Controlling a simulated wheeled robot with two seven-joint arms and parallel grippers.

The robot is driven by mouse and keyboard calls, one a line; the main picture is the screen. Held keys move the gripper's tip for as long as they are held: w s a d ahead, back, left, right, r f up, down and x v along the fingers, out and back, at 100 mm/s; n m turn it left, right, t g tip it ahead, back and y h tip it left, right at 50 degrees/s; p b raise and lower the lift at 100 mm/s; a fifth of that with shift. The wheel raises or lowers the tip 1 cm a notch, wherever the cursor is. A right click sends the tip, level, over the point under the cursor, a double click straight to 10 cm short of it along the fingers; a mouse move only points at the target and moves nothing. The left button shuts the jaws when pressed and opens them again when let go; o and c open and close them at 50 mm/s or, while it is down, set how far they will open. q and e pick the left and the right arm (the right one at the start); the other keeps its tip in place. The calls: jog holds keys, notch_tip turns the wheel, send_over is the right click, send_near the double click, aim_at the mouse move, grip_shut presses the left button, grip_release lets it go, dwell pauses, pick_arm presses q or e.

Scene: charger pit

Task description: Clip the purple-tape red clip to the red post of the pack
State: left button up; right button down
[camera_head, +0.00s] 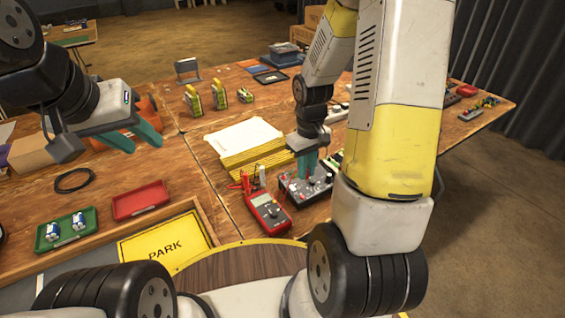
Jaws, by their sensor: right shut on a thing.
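My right gripper (308,165) points down with its teal fingers over the black box with knobs (296,193). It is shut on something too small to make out. My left gripper (138,138) is open and empty, in the air above the left side of the table. Thin red leads (243,182) lie beside the red multimeter (268,211); I cannot make out purple tape or a red clip. I cannot tell which thing is the pack, and no red post is clear. A green-and-white thing (336,159) is partly hidden behind my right arm.
A yellow stack with white paper (240,140) lies behind the multimeter. Several yellow-green items (193,101) stand further back. A red tray (141,200), a green tray (49,239) and a yellow PARK sign (166,239) are front left. My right arm hides part of the table.

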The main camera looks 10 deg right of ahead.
jog(key=w+d, duration=0.6)
jog(key=d, duration=0.2)
jog(key=w+d, duration=0.6)
jog(key=d, duration=0.3)
jog(key=shift+d, duration=0.1)
jog(key=shift+f, duration=0.1)
jog(key=shift+s+f, duration=0.1)
jog(key=shift+f, duration=3.3)
jog(key=shift+f, duration=0.2)
jog(key=c, duration=1.3)
grip_release()
